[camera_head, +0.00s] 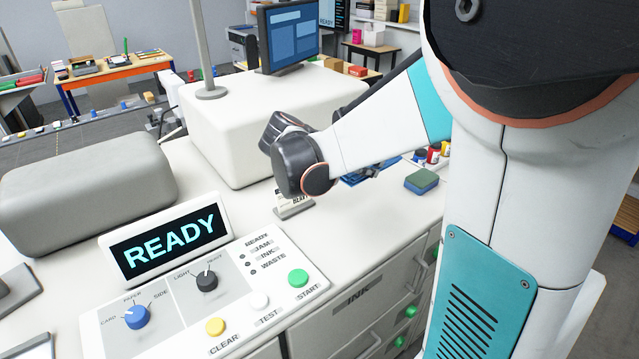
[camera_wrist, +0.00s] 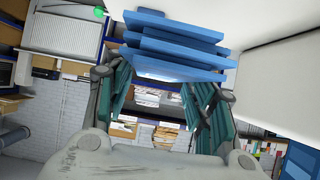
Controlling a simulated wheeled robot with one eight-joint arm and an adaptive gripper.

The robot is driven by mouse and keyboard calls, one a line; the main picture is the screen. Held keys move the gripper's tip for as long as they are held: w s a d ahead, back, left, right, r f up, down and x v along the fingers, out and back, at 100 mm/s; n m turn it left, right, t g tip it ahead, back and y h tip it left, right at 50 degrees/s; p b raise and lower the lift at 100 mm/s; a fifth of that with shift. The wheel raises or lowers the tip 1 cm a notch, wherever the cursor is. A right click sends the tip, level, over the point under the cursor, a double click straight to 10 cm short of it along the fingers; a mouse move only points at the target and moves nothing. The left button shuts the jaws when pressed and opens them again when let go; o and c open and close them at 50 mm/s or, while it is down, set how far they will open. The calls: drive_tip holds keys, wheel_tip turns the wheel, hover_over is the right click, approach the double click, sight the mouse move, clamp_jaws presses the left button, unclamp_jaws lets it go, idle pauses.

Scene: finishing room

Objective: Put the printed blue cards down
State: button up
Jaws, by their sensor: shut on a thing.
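The blue cards (camera_wrist: 175,45) show in the wrist view as a loose, uneven stack of several flat blue pieces at the fingertips. My gripper (camera_wrist: 168,78) is shut on them, with a teal-lined finger on each side. In the head view a bit of blue (camera_head: 356,178) shows low behind my forearm, over the white machine top; it looks like the cards. My forearm and wrist hide most of the gripper there, and I cannot tell whether the cards touch the surface.
A blue and green sponge-like block (camera_head: 421,181) lies right of the gripper, with small ink bottles (camera_head: 435,153) behind it. A white raised housing (camera_head: 255,120) stands behind the wrist. The control panel (camera_head: 215,290) with its READY display (camera_head: 165,246) fills the front left.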

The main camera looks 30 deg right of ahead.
sight(357, 212)
wheel_tip(357, 212, down, 13)
drive_tip(key=b, duration=0.3)
drive_tip(key=shift+r, duration=0.1)
drive_tip(key=shift+f+b, duration=0.35)
drive_tip(key=shift+b, duration=0.05)
drive_tip(key=o, duration=1.2)
drive_tip(key=shift+s+a, duration=0.1)
drive_tip(key=shift+f, duration=0.15)
